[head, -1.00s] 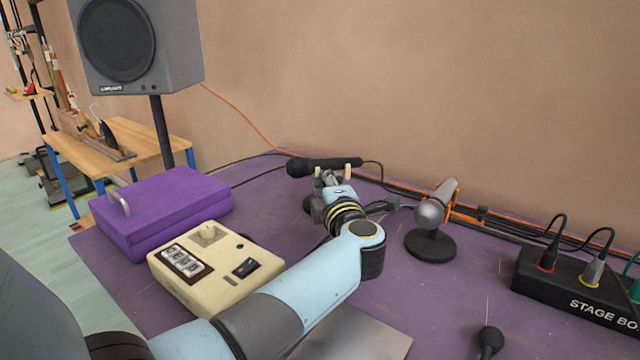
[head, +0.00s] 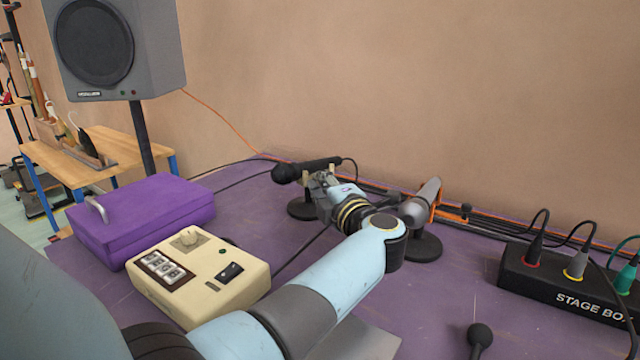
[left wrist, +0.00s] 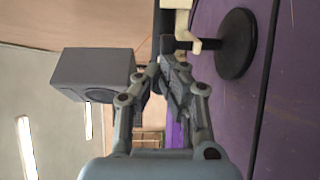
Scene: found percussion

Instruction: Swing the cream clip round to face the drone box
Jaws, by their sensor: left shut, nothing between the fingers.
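The cream clip (head: 331,171) sits on a round black stand (head: 302,208) near the wall and holds a black microphone (head: 312,168), whose head points left. The clip also shows at the top of the left wrist view (left wrist: 180,22), beside the stand's base (left wrist: 236,43). My left gripper (head: 322,182) is shut and empty, close by the clip and microphone; whether it touches them I cannot tell. Its closed fingers show in the left wrist view (left wrist: 158,70). The drone box appears to be the cream box (head: 203,272) with knob, lettered buttons and switch, at front left.
A purple case (head: 145,218) lies behind the cream box. A grey microphone on a black stand (head: 424,243) is right of my gripper. A stage box (head: 560,285) with plugged cables is at right; cables run along the wall. Purple table between is mostly clear.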

